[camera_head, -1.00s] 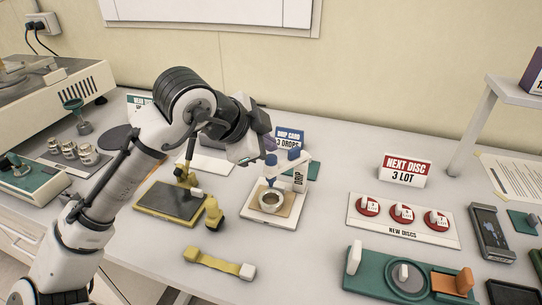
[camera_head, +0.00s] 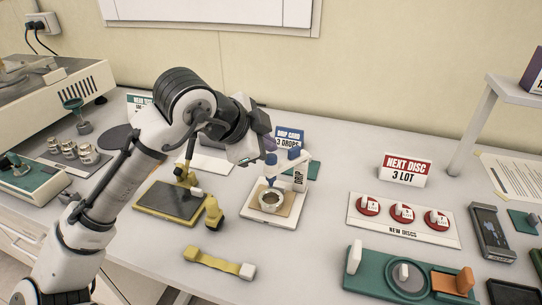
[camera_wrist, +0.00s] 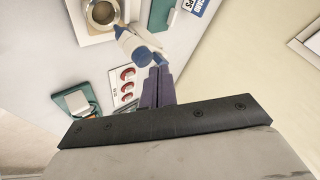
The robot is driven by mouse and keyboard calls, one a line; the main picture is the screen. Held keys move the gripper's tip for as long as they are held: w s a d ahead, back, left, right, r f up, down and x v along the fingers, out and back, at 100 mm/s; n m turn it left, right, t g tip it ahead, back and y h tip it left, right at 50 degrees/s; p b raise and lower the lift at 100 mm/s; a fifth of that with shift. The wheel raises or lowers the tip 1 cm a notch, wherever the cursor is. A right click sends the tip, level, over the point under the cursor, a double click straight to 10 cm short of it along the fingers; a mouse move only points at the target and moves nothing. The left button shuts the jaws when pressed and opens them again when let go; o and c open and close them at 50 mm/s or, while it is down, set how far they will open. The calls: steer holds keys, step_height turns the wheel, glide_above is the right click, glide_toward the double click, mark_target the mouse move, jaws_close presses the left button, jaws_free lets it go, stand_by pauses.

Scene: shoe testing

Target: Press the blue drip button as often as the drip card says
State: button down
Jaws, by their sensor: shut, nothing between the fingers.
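The drip card (camera_head: 289,138) stands behind the drip stand and reads "3 DROPS". The drip stand (camera_head: 250,215) has a white base, a "DRIP" label and blue parts on top. One blue part (camera_head: 271,159) is at the left and another (camera_head: 294,153) at the right. A metal ring-shaped cup (camera_head: 271,200) sits below on a tan square. My gripper (camera_head: 269,147) is shut and empty, close above the left blue part. In the wrist view the fingertips (camera_wrist: 159,66) are beside the blue button (camera_wrist: 142,56); I cannot tell whether they touch it.
A yellow-framed dark plate (camera_head: 170,201) with a yellow stand is left of the drip stand. To the right are a tray of new discs (camera_head: 403,219), a "NEXT DISC 3 LOT" sign (camera_head: 405,170) and a green fixture (camera_head: 375,280).

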mark_target(266, 165)
steer(key=shift+f, duration=0.3)
steer(key=shift+f+b, duration=0.45)
steer(key=shift+b, duration=0.05)
stand_by(0.4)
stand_by(0.4)
steer(key=shift+r+p, duration=0.75)
steer(key=shift+r, duration=0.1)
steer(key=shift+r, duration=0.15)
step_height(266, 165, up, 5)
steer(key=p, duration=0.4)
steer(key=shift+f, duration=0.2)
